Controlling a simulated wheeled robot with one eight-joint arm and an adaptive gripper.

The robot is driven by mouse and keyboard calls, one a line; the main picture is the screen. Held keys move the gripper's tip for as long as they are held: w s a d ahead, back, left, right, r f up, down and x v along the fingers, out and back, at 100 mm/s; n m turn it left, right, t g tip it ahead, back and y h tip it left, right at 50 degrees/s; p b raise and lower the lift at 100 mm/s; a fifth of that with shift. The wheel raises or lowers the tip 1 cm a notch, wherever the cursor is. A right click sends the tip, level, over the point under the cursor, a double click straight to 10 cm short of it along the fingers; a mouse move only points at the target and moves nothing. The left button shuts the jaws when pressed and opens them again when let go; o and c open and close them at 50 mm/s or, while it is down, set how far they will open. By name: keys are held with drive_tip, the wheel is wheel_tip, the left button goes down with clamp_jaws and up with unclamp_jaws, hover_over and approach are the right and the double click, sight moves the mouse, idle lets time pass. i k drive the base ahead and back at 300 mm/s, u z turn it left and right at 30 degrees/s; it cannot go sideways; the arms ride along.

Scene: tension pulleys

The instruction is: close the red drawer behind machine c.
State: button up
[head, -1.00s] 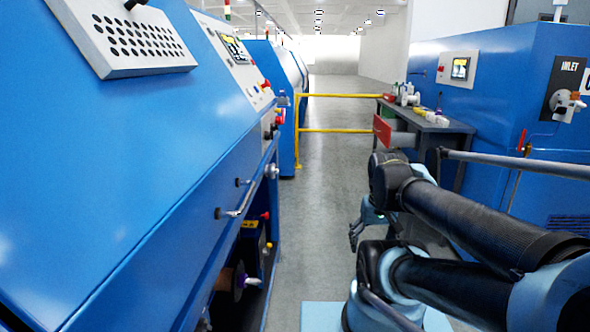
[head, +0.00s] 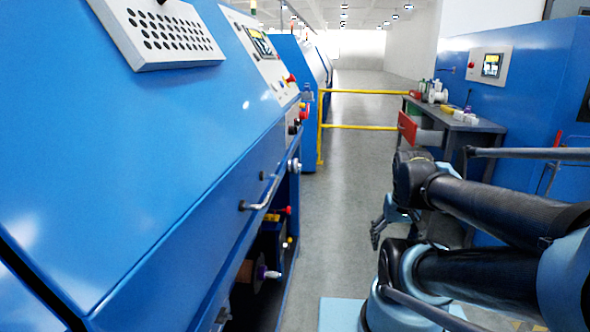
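A red drawer front (head: 407,127) stands out from the left end of a dark workbench (head: 458,127). The drawer looks pulled open toward the aisle, with a pale grey side behind the red front. My gripper (head: 378,236) hangs low over the floor at the right of the aisle, well nearer to me than the drawer and apart from it. It is partly hidden by my arm and too small to tell whether it is open or shut.
Blue machines line the left; a handle (head: 258,204) juts from the near one. A yellow rail (head: 360,127) crosses the aisle near the drawer. Bottles and small items (head: 440,95) stand on the bench. Another blue machine (head: 540,85) is at right. The aisle floor (head: 345,190) is clear.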

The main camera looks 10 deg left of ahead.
sight(421, 127)
drive_tip(key=z, duration=0.15)
drive_tip(key=i, duration=0.3)
drive_tip(key=z, duration=0.7)
drive_tip(key=i, duration=2.2)
drive_tip(key=u, duration=0.8)
